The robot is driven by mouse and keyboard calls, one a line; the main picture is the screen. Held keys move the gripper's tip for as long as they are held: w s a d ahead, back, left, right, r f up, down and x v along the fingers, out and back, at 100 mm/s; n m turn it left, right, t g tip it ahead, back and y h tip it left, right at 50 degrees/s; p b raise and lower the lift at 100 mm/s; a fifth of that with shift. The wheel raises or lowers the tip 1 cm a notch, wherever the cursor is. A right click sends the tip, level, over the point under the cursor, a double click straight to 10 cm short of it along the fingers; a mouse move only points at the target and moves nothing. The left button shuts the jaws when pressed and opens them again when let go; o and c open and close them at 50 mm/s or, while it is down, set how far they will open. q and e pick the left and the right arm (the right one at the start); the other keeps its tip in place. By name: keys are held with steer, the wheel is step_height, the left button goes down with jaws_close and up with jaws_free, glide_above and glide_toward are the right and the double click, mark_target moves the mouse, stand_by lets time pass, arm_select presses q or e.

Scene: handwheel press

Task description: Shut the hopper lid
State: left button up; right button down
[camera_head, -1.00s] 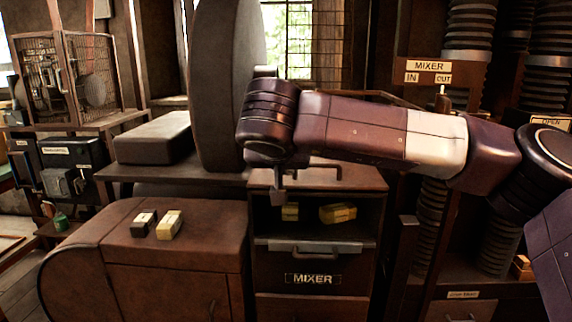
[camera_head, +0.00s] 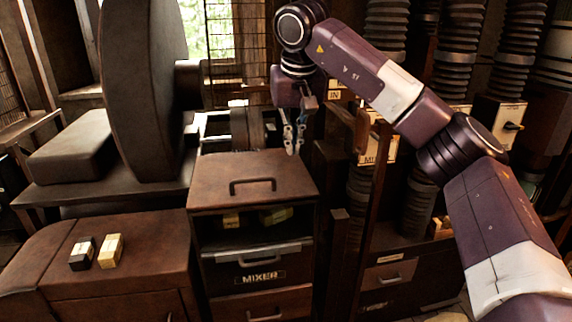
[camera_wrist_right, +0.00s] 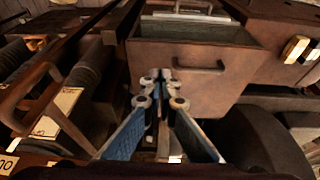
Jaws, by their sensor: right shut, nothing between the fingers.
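The mixer hopper is a brown cabinet with a MIXER label (camera_head: 260,277). Its brown top panel, which looks like the lid (camera_head: 232,168), has a dark bar handle (camera_head: 253,185). A gap shows between this panel's front edge and the labelled front, with yellowish blocks (camera_head: 276,215) inside. In the right wrist view the panel (camera_wrist_right: 150,60), its handle (camera_wrist_right: 190,66) and the open bin beyond it show. My right gripper (camera_head: 293,150) is shut and empty, pointing down by the panel's far right corner; contact cannot be told. Its fingertips (camera_wrist_right: 163,76) overlap the panel in the wrist view. My left gripper is out of view.
A large dark wheel (camera_head: 142,90) stands left of the cabinet. A dark and a yellow block (camera_head: 110,250) lie on the brown casing in front. Ribbed columns (camera_head: 384,40) and an upright post (camera_head: 375,190) crowd the right side.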

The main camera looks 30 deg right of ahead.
mark_target(294, 195)
steer(key=p+x, duration=0.1)
steer(key=x, duration=0.3)
steer(key=s+p+x, duration=0.1)
steer(key=p+x, duration=0.1)
steer(key=x, duration=0.2)
steer(key=p+x, duration=0.1)
steer(key=x, duration=0.4)
steer(key=shift+s+d+f, duration=0.2)
steer(key=shift+s+d, duration=0.05)
steer(key=shift+s, duration=0.1)
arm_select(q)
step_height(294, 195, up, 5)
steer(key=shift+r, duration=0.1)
arm_select(e)
steer(key=shift+f, duration=0.3)
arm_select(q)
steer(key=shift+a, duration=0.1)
